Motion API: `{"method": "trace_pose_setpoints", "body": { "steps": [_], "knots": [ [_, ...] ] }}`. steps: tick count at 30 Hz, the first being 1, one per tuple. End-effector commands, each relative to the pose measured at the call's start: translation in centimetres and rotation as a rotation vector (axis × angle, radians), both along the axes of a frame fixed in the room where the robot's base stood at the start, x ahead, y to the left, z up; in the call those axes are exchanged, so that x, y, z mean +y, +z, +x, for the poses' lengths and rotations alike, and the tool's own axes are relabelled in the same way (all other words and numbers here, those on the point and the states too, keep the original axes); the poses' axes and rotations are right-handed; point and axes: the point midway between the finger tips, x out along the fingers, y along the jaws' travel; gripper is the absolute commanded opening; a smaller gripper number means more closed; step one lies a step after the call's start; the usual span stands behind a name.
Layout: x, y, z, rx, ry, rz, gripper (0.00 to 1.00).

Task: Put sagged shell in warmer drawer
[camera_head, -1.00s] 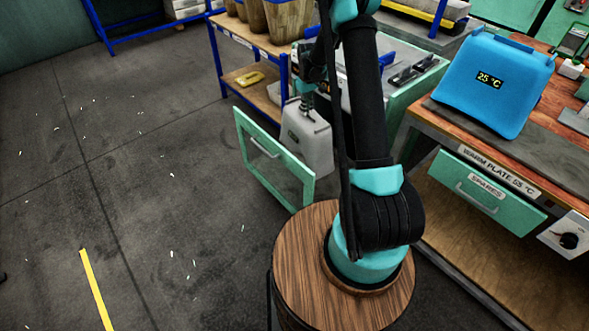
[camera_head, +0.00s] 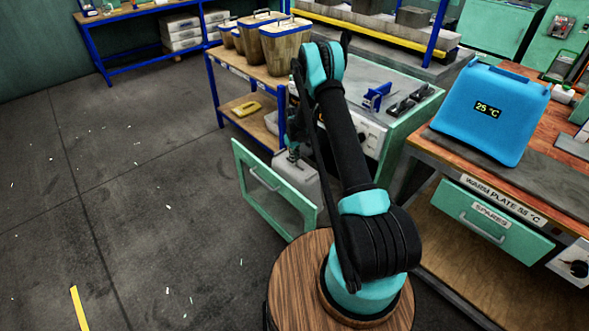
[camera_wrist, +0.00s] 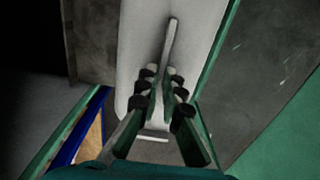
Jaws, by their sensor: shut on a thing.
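A pale grey shell (camera_head: 302,182), likely the sagged one, hangs from my gripper (camera_head: 293,153) by a thin raised grip on its top. In the wrist view my gripper (camera_wrist: 160,75) is shut on that grip, with the shell (camera_wrist: 135,45) below the fingers. The warmer drawer (camera_head: 275,192) stands pulled out, with a green-framed front and a bar handle. The shell is behind that front, on the cabinet side, with its lower part low in the drawer space. I cannot tell whether it touches the drawer floor.
A blue piece reading 25 °C (camera_head: 490,115) stands on the bench at right, above the SPARES drawer (camera_head: 493,222). A blue-posted shelf (camera_head: 215,95) with wooden-looking bins (camera_head: 290,45) is close behind the drawer. Open floor lies to the left.

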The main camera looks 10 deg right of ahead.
Motion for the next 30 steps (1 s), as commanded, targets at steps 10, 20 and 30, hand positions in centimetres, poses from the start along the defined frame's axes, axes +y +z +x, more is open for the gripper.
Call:
{"method": "trace_pose_setpoints", "body": {
  "steps": [10,20,30],
  "knots": [
    [0.0,-2.9,0.0,0.000,0.000,0.000,0.00],
    [0.0,-5.2,0.0,0.000,0.000,0.000,0.00],
    [0.0,-5.5,0.0,0.000,0.000,0.000,0.21]
  ]
}}
